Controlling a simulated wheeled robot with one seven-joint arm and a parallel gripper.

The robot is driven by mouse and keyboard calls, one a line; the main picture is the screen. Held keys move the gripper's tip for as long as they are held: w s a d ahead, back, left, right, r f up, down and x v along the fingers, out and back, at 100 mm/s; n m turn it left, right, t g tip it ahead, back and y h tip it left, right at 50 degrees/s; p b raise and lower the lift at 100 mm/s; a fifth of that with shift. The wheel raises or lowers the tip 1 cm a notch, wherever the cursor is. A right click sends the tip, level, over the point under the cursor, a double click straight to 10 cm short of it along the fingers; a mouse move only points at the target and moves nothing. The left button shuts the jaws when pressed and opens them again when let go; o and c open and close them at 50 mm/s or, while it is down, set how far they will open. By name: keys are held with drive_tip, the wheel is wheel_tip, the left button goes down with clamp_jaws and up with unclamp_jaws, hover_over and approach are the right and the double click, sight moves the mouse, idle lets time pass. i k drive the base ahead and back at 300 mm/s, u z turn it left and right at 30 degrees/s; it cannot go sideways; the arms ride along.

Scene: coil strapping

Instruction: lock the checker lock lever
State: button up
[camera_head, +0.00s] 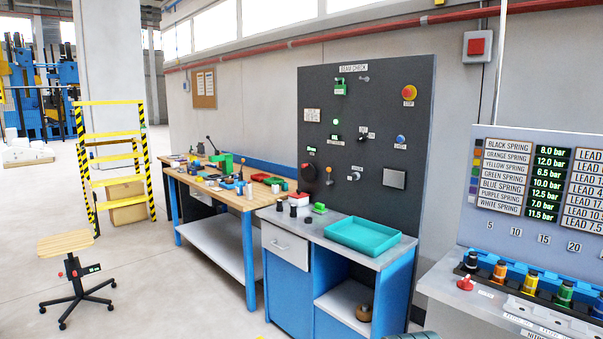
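A dark upright panel (390,95) labelled "SEAM CHECK" stands behind a blue and grey cabinet. It carries several small controls. A small lever-like part (363,131) with tiny labels sits right of its middle, and another small grey part (355,177) sits lower. I cannot read which is the checker lock lever, nor tell whether it is locked. My gripper is not in view.
A teal tray (357,236) and small parts stand on the cabinet top (305,228). A cluttered workbench (240,203) stands left, a stool (75,275) farther left. A grey station (470,300) with coloured knobs stands right. Open floor (165,290) lies left of the cabinet.

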sight(329, 182)
drive_tip(key=z, duration=0.1)
drive_tip(key=i, duration=1.35)
drive_tip(key=z, duration=0.65)
drive_tip(key=k, duration=0.6)
drive_tip(key=z, duration=0.05)
drive_tip(key=i, duration=0.35)
drive_tip(key=u, duration=1.4)
drive_tip(key=i, duration=2.15)
drive_tip(key=z, duration=1.2)
drive_tip(key=i, duration=0.65)
drive_tip(key=z, duration=0.75)
